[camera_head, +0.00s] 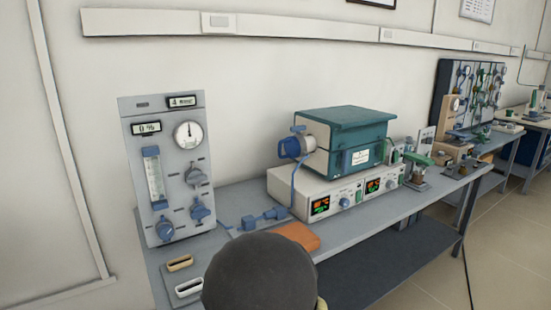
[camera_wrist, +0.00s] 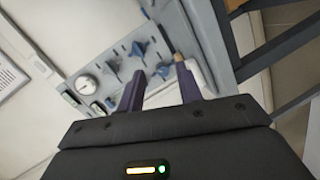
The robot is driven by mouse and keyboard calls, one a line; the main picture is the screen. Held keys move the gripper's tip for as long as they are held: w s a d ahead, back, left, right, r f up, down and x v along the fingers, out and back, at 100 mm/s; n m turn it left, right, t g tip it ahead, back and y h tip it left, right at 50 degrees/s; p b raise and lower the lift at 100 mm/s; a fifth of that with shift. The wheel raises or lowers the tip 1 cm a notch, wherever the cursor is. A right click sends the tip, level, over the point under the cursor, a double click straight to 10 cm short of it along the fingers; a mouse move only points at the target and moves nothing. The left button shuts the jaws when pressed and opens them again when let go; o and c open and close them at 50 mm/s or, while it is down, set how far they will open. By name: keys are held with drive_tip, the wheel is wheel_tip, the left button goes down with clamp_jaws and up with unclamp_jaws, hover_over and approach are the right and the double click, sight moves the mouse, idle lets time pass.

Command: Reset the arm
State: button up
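My gripper (camera_wrist: 160,90) shows in the wrist view with its two dark fingers apart and nothing between them. It points toward the grey gauge panel (camera_wrist: 115,60), with a tan boat (camera_wrist: 178,57) beyond the fingertips. In the head view my gripper cannot be made out. A dark rounded part of my arm fills the bottom centre and hides some of the bench front.
The grey gauge panel (camera_head: 170,165) stands at the left of the bench (camera_head: 400,205). A green tube furnace (camera_head: 345,135) sits on a white control unit (camera_head: 330,190). An orange pad (camera_head: 298,236) and two small boats, tan (camera_head: 180,263) and white (camera_head: 189,287), lie at the front.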

drive_tip(key=d+f+m+g+h, duration=0.3)
drive_tip(key=d+m, duration=0.4)
drive_tip(key=d, duration=0.3)
drive_tip(key=s+d+m+g+h, duration=0.3)
drive_tip(key=s+d+m+g, duration=0.5)
drive_tip(key=s+d+m, duration=0.7)
wheel_tip(320, 180, up, 24)
drive_tip(key=n+p, duration=0.2)
drive_tip(key=p, duration=2.2)
drive_tip(key=shift+s+a+r+n, duration=0.15)
drive_tip(key=shift+s+a+n, duration=0.15)
drive_tip(key=shift+s+a, duration=0.15)
drive_tip(key=shift+o, duration=0.2)
